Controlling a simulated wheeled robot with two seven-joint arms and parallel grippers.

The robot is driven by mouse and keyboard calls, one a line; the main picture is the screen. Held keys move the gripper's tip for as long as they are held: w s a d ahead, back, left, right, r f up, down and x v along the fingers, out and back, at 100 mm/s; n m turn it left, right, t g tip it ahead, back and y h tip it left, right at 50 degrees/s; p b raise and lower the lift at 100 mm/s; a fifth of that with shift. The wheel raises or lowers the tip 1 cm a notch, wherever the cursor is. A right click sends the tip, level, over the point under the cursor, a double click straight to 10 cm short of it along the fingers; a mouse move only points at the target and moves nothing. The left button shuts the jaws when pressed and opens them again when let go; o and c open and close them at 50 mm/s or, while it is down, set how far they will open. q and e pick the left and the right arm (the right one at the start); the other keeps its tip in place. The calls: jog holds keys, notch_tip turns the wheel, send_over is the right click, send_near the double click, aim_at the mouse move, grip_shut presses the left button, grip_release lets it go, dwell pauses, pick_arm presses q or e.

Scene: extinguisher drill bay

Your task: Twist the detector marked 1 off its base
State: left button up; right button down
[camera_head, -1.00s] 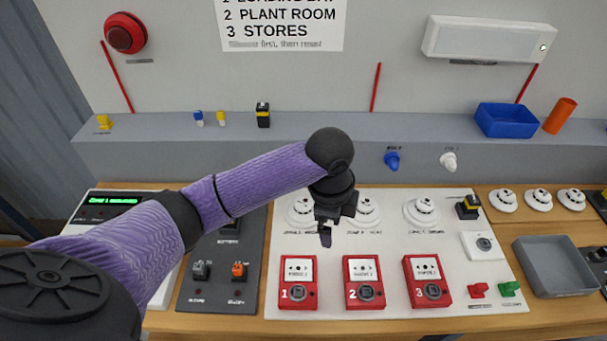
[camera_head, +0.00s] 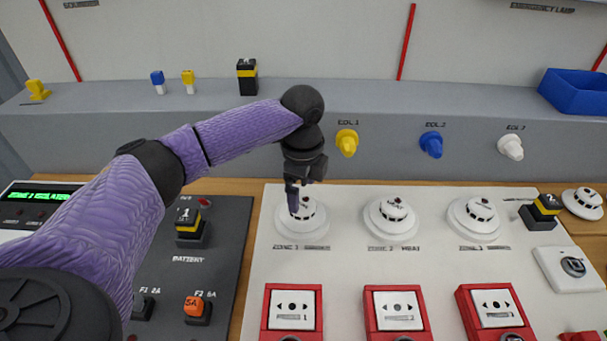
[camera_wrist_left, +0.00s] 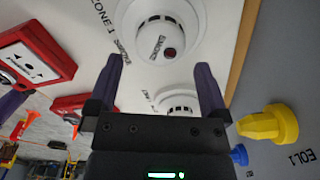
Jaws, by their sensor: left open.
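The detector marked zone 1 (camera_head: 316,229) is a round white smoke detector on the white panel (camera_head: 260,262), leftmost of the detector row. My left gripper (camera_head: 295,200) points down over it and hides part of its top in the head view. In the left wrist view the zone 1 detector (camera_wrist_left: 150,42) lies ahead, between and beyond the fingertips (camera_wrist_left: 161,72). The fingers are spread with nothing between them. I cannot tell exactly how far they are above it. My right gripper is not in view.
The zone 2 heat detector (camera_head: 391,222) and zone 3 detector (camera_head: 474,219) stand to the right. Red call points (camera_head: 293,312) line the front. Behind is a grey ledge with a yellow EOL 1 plug (camera_head: 347,142) and a blue plug (camera_head: 431,144). A battery switch (camera_head: 190,222) is at left.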

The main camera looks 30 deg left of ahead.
aim_at(303, 203)
pick_arm(q)
notch_tip(303, 203, down, 4)
jog(key=shift+b, duration=0.45)
jog(key=c, duration=1.2)
jog(key=shift+r+p, duration=0.15)
jog(key=shift+p, duration=0.25)
jog(key=shift+n+p, duration=0.8)
jog(key=shift+p, duration=0.05)
